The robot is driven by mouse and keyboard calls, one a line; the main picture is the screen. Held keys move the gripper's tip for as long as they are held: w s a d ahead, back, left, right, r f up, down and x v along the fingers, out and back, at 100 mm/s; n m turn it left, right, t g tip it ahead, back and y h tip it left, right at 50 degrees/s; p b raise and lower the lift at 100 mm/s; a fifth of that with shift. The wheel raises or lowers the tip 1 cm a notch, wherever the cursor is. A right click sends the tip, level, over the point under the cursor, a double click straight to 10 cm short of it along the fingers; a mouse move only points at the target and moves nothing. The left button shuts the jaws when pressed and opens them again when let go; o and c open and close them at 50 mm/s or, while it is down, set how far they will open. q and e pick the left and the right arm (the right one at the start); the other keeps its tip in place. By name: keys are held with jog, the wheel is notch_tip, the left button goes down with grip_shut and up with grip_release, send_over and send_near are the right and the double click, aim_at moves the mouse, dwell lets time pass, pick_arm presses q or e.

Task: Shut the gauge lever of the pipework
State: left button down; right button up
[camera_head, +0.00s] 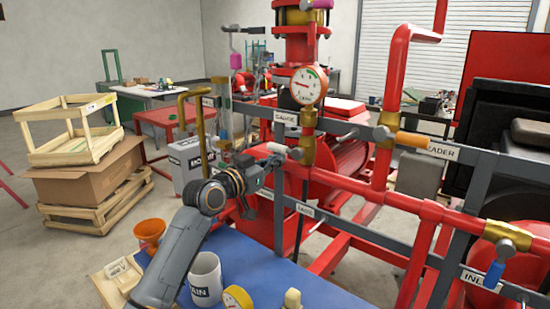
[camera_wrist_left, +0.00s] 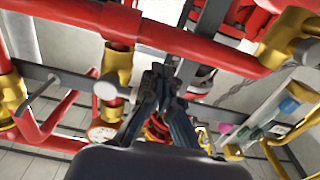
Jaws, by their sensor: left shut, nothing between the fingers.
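The pressure gauge (camera_head: 309,86) stands on a brass fitting above the white GAUGE label (camera_head: 285,117). Below it, a brass valve (camera_head: 302,151) on the red pipe bears a pale grey lever (camera_head: 278,148) that sticks out to the left in the head view. My left gripper (camera_head: 270,162) is shut and empty, close beside and just below the lever. In the left wrist view the brass valve (camera_wrist_left: 117,66) and the lever's pale round end (camera_wrist_left: 105,91) show left of my shut fingers (camera_wrist_left: 158,82). I cannot tell whether they touch. My right gripper is out of view.
A grey frame rail (camera_head: 350,130) and red pipes (camera_head: 370,188) cross in front of the pump. A brass valve with an orange handle (camera_head: 413,140) is to the right.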

pick_arm(q)
jog(key=p+v, duration=0.2)
jog(key=v, duration=0.7)
jog(key=shift+f, duration=0.3)
dwell(0.3)
